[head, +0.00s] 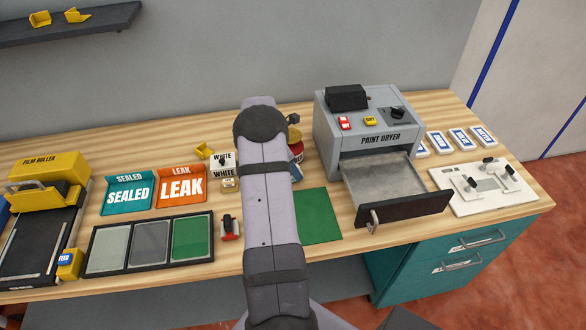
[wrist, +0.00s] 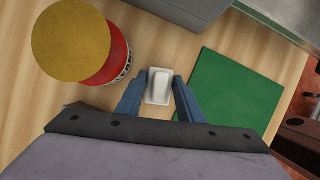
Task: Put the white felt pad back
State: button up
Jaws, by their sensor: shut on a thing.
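The white felt pad (wrist: 158,90) shows in the wrist view as a small white block with a raised, rounded top. My gripper (wrist: 158,78) is shut on it, one blue finger on each side. The pad is over or near the bare wood between a can and a green sheet; I cannot tell whether it touches the table. In the head view my arm hides the fingers and the pad.
A red can with a gold lid (wrist: 70,40) is left of the gripper, the green sheet (wrist: 238,90) right. The paint dryer (head: 375,138) has its drawer (head: 408,216) pulled out. SEALED (head: 129,192) and LEAK (head: 181,186) trays and a three-panel frame (head: 179,213) are at left.

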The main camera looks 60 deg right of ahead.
jog(key=shift+f, duration=0.6)
dwell(0.3)
jog(key=o, duration=1.8)
jog(key=shift+r, duration=0.1)
jog(key=shift+w, duration=0.1)
jog(key=shift+r, duration=0.15)
jog(key=shift+w+d+r+p, duration=0.15)
jog(key=shift+r+p, duration=0.2)
jog(key=shift+r, duration=0.25)
jog(key=shift+r+p, duration=1.6)
jog(key=shift+r, duration=0.35)
jog(key=shift+r+p, duration=1.3)
jog(key=shift+r, duration=0.05)
